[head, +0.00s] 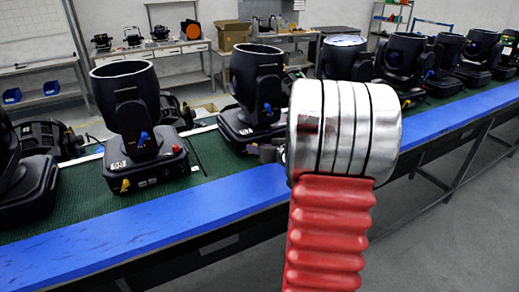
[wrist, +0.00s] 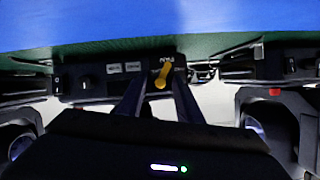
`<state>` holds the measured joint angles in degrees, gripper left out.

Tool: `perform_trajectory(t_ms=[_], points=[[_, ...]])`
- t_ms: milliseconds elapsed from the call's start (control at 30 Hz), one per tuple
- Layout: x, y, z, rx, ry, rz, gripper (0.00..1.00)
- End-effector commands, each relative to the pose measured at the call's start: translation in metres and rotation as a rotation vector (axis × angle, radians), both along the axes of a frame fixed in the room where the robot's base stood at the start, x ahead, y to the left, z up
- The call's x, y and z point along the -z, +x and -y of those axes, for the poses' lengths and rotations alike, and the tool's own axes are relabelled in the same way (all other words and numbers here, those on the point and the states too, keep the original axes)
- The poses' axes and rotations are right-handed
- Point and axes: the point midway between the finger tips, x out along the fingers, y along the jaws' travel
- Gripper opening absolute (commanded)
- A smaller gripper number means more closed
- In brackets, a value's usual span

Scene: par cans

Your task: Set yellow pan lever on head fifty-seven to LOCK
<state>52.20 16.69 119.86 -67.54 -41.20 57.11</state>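In the wrist view, a yellow pan lever (wrist: 161,76) sticks out from a dark fixture base (wrist: 95,87), beside an inverted label that seems to read PAN. The two dark fingers of my gripper (wrist: 157,90) are apart, with the lever's end between their tips. I see no clear contact. No number 57 is readable. In the head view, my red and silver arm covers the middle, and my gripper is hidden. A black moving head (head: 128,105) at left has a small yellow lever (head: 125,185) and a number tag that looks like 50 or 56.
Several more black moving heads stand along a green-topped bench (head: 205,170) with a blue front edge (head: 175,218). The nearest behind my arm is another head (head: 257,75). A cardboard box (head: 233,36) is on a rear table. Grey floor is clear at front right.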

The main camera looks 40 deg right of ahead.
Motion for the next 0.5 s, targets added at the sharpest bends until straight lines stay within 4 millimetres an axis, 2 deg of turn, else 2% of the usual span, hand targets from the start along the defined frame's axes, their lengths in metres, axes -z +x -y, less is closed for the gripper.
perform_trajectory(t_ms=[233, 500], points=[[-0.007, -0.014, -0.002, 0.001, -0.002, 0.001, 0.32], [-0.020, -0.049, -0.009, 0.002, -0.001, 0.001, 0.32]])
